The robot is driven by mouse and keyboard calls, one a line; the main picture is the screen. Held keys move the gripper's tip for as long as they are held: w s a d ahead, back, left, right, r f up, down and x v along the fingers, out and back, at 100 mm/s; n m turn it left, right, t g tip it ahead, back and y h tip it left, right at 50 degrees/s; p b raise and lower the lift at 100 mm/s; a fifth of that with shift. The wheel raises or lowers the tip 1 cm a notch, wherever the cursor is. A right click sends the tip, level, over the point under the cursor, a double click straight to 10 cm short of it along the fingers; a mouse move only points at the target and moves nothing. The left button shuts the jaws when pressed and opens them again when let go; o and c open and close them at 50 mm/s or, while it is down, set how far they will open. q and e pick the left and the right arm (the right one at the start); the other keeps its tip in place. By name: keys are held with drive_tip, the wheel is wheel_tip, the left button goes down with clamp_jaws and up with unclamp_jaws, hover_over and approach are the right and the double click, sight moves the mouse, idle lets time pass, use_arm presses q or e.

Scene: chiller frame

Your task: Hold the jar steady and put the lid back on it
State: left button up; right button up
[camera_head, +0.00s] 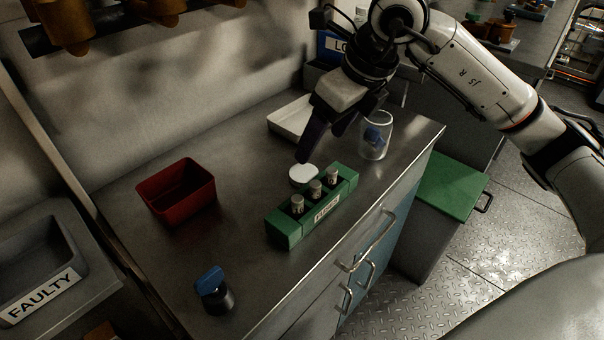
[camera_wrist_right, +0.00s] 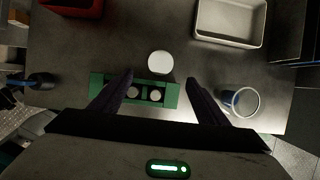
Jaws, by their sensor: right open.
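The clear jar (camera_head: 376,148) stands upright and uncovered near the right end of the metal counter, with a blue object showing in it. It also shows in the right wrist view (camera_wrist_right: 252,104). The round white lid (camera_head: 304,175) lies flat on the counter, left of the jar and behind the green rack; the right wrist view shows it too (camera_wrist_right: 160,63). My right gripper (camera_head: 325,143) is open and empty, pointing down above the counter near the lid. In the wrist view the lid lies just beyond the gap between its fingertips (camera_wrist_right: 160,79). My left gripper is not in view.
A green rack (camera_head: 284,233) with 3 vials stands in front of the lid. A white tray (camera_head: 283,127) is behind, a red bin (camera_head: 181,196) at left, a blue-topped object (camera_head: 213,286) at front. The counter between bin and rack is clear.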

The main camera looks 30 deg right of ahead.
approach(304, 173)
drive_tip(key=shift+x, duration=1.2)
drive_tip(key=shift+w, duration=0.1)
drive_tip(key=shift+x, duration=2.6)
drive_tip(key=c, duration=1.1)
